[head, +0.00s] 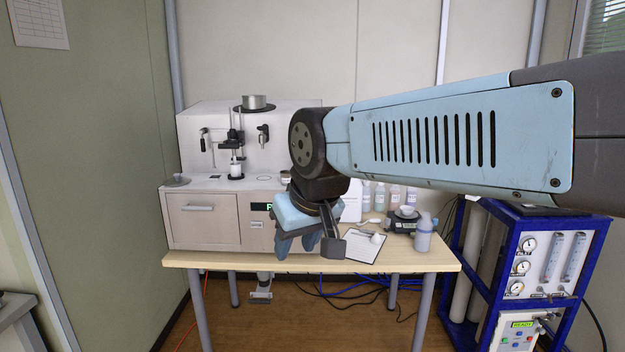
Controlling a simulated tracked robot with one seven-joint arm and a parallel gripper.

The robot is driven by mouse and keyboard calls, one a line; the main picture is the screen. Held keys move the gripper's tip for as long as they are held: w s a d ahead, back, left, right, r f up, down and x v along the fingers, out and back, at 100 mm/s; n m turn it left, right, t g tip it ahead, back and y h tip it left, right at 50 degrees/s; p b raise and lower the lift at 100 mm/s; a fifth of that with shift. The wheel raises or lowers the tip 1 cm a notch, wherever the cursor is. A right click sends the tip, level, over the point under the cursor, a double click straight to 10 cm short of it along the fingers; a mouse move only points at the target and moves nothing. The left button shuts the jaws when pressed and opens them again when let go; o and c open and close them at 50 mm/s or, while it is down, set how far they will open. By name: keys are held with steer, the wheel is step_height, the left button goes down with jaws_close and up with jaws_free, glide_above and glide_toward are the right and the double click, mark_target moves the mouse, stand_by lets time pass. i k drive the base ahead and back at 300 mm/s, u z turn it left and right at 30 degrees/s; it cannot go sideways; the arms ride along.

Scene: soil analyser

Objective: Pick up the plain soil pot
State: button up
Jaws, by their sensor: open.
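I cannot tell for sure which vessel is the plain soil pot. A small white pot (236,169) stands on the analyser's stage, to the left of my gripper. A grey metal pot (254,102) sits on a dark round plate at the top of the analyser. A white bowl (406,211) sits on a small dark scale (402,225), to the right of my gripper. None touches the gripper.
The white analyser (203,222) fills the left of the wooden table (390,265). A blue-framed gas rack (463,290) is beside the table. My arm hides part of the back.

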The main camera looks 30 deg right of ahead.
mark_target(285, 177)
steer(key=z, duration=0.5)
steer(key=i, duration=1.05)
steer(key=u, duration=0.15)
steer(key=k, duration=0.85)
steer(key=z, duration=0.2)
steer(key=i, duration=0.85)
steer(key=u, duration=0.1)
